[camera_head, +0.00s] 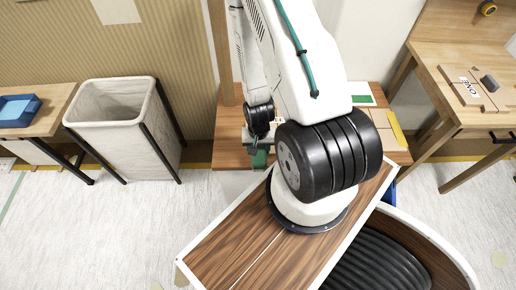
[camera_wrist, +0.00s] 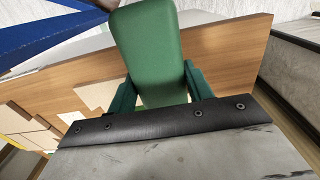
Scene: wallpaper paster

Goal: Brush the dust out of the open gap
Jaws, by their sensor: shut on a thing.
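My gripper (camera_wrist: 160,88) has green fingers on both sides of a green block-like thing (camera_wrist: 146,45), apparently the brush handle, and is shut on it. No bristles show. In the head view my gripper (camera_head: 259,156) is a small green shape over the wooden worktable (camera_head: 229,148), largely hidden by my arm. In the wrist view the wooden surface (camera_wrist: 228,45) lies behind the green thing, with pale wooden pieces (camera_wrist: 97,93) at the left. Dark spaces show between some pieces. I cannot tell which is the open gap, and no dust can be made out.
A pale bin (camera_head: 112,112) in a dark frame stands left of the worktable. A side table with a blue tray (camera_head: 17,109) is at far left. A wooden desk (camera_head: 449,58) with a drawer stands at right. Pale floor is clear at lower left.

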